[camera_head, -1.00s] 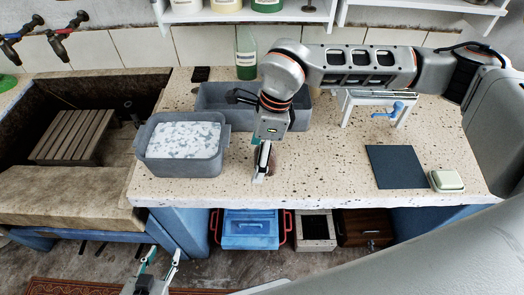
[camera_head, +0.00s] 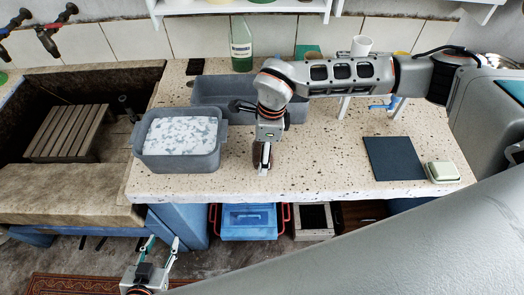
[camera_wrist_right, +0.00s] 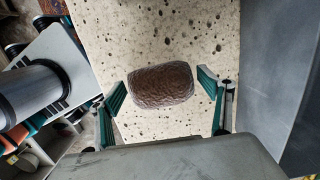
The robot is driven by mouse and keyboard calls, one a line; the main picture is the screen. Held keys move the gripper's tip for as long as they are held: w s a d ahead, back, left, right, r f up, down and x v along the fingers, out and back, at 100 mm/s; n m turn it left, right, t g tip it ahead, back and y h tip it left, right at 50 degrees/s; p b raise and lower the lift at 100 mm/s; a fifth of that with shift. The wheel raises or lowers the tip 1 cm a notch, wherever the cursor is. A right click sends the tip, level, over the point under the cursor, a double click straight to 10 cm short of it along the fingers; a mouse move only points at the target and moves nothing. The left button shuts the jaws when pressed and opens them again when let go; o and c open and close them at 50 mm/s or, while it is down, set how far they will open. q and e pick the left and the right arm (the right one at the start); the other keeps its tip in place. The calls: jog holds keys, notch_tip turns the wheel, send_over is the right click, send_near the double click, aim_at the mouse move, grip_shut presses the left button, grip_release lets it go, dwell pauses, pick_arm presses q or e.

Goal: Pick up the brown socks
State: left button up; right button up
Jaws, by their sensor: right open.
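The brown socks are a rounded, dark brown bundle (camera_wrist_right: 162,87) on the speckled stone counter (camera_wrist_right: 150,30). In the right wrist view they lie between the two spread fingers of my right gripper (camera_wrist_right: 162,80), with counter showing on both sides of them. In the head view my right gripper (camera_head: 262,163) points down over the counter near its front edge, and it hides most of the socks. My left gripper (camera_head: 163,243) is at the bottom of the head view, low in front of the counter. Its fingers are apart and nothing is between them.
A grey tub (camera_head: 180,162) with whitish contents stands left of my right gripper. A grey basin (camera_head: 215,92) is behind it. A dark mat (camera_head: 394,158) and a soap dish (camera_head: 443,172) are to the right. Left is the stone trough (camera_head: 60,195). A blue box (camera_head: 248,220) is below.

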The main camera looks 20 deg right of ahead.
pick_arm(q)
jog(key=shift+w+r, duration=0.1)
pick_arm(e)
jog(key=c, duration=1.3)
jog(key=shift+r, duration=0.15)
